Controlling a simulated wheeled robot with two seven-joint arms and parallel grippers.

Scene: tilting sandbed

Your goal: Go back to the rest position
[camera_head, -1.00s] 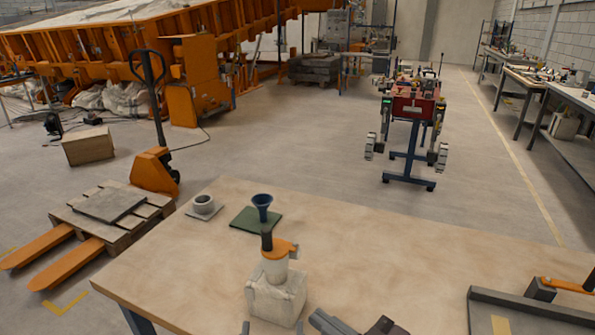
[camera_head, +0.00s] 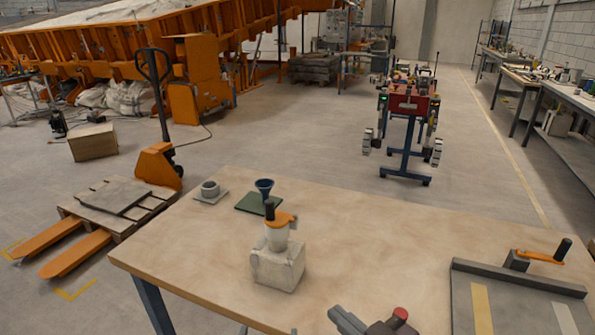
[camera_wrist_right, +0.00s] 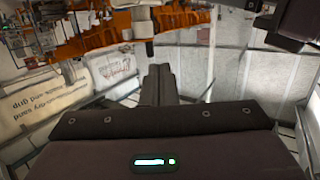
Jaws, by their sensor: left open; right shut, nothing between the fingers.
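My left gripper (camera_head: 268,331) barely shows at the bottom edge of the head view, in front of the whitish block. Only its two fingertips are visible, spread apart with nothing between them. My right gripper (camera_head: 338,314) is at the bottom edge to its right, its fingers pointing up and left. In the right wrist view its two dark fingers (camera_wrist_right: 158,84) lie together, shut and empty. Most of both arms is out of view.
A wooden table (camera_head: 410,245) lies ahead. The table's middle is clear.

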